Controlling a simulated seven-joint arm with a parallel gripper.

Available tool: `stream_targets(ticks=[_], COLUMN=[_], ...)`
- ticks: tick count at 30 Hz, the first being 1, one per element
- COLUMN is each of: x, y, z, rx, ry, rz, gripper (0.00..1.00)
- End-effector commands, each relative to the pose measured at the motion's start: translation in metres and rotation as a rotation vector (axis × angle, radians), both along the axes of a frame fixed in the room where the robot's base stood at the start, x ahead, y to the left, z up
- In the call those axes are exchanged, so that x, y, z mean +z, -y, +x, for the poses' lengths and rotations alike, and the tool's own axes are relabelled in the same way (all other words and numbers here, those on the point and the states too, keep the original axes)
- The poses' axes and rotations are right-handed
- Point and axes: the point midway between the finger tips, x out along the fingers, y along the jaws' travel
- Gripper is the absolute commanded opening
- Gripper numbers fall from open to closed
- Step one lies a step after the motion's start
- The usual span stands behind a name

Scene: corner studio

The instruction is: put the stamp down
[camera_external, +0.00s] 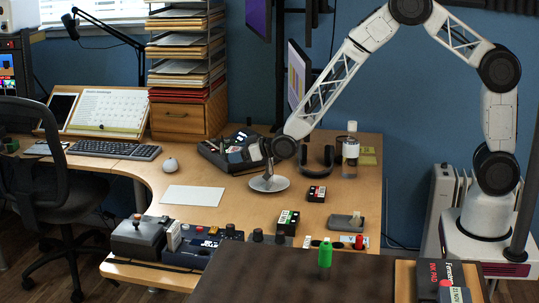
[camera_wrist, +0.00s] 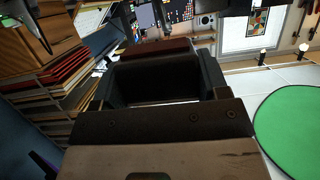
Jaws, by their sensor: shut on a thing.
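My gripper (camera_external: 262,160) is over the middle of the wooden desk, just above and beside a round grey metal base (camera_external: 269,184). It is shut on the stamp, which is small and mostly hidden by the jaws in the external view. In the wrist view my gripper (camera_wrist: 165,60) fills the middle, with a dark reddish-brown bar (camera_wrist: 167,47) across the far end of the dark jaws. I cannot tell whether this bar is the stamp, nor whether the stamp touches anything below.
Headphones (camera_external: 329,158) and a clear bottle (camera_external: 350,158) stand right. Stamp-like blocks (camera_external: 288,221) (camera_external: 316,193) lie nearer the front. A white sheet (camera_external: 192,196) lies left, with bare desk around it.

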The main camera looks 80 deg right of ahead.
Motion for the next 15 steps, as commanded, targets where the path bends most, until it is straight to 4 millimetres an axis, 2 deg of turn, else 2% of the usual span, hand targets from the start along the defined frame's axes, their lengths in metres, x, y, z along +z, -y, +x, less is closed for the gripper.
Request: stream_targets(ticks=[3, 15], x=[0.0, -0.002], y=[0.006, 0.027], z=[0.032, 0.124], rx=[-0.002, -0.007], ry=[0.001, 0.0], rz=[-0.002, -0.01], gripper=[0.44, 0.44])
